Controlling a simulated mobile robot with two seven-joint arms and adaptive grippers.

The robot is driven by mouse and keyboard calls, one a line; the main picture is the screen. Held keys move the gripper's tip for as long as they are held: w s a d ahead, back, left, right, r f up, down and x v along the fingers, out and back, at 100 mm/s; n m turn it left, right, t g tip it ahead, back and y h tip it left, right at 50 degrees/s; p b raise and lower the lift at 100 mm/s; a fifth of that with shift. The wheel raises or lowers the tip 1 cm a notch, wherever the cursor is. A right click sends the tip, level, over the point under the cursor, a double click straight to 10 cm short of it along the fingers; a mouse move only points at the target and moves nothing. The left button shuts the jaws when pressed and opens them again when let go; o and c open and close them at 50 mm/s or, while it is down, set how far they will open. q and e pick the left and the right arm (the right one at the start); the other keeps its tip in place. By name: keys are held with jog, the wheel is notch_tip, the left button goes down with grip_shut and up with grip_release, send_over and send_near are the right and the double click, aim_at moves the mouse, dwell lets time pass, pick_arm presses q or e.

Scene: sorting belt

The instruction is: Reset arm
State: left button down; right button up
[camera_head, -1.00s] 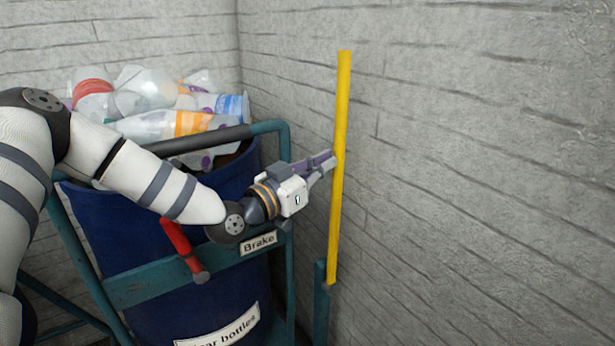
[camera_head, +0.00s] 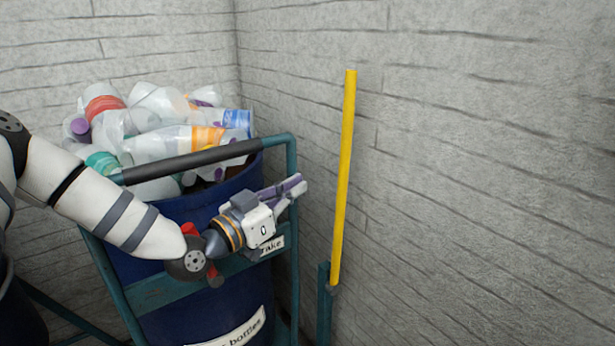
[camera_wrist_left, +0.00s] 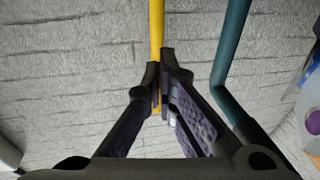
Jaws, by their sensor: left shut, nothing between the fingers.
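My left gripper (camera_head: 297,184) is in the head view, at the end of the white arm that comes in from the left. It is in front of the blue bin's right side, near the teal cart frame. Its fingers point right toward the yellow pole and are apart from it. In the left wrist view the fingertips (camera_wrist_left: 162,85) are together with nothing held. The yellow pole shows behind them there. My right gripper is not in view.
The yellow pole (camera_head: 343,180) stands upright near the brick wall (camera_head: 480,180). A blue bin (camera_head: 190,325) full of clear bottles (camera_head: 160,145) stands in a teal cart with a black handle (camera_head: 190,162). A red brake lever (camera_head: 213,275) is partly hidden behind my arm.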

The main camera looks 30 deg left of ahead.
pick_arm(q)
jog(key=s+d+f+g, duration=0.3)
jog(key=s+f+g, duration=0.1)
jog(key=s+f, duration=0.4)
jog(key=s+d+f+n+g, duration=0.1)
jog(key=s+d+f+g, duration=0.35)
jog(key=f, duration=0.45)
jog(key=s+d+f+g, duration=0.3)
jog(key=s+f+g, duration=0.1)
jog(key=s+f, duration=0.4)
jog(key=s+f+g+y, duration=0.2)
jog(key=s+f+g, duration=0.1)
jog(key=s, duration=0.9)
jog(key=s+a+f+n+g+y, duration=0.1)
jog(key=s+g, duration=0.4)
jog(key=s, duration=0.7)
notch_tip(320, 180, down, 3)
jog(key=shift+s+a+r+g+y+p, duration=0.15)
jog(key=shift+g+y+p, duration=0.2)
jog(key=shift+y, duration=0.15)
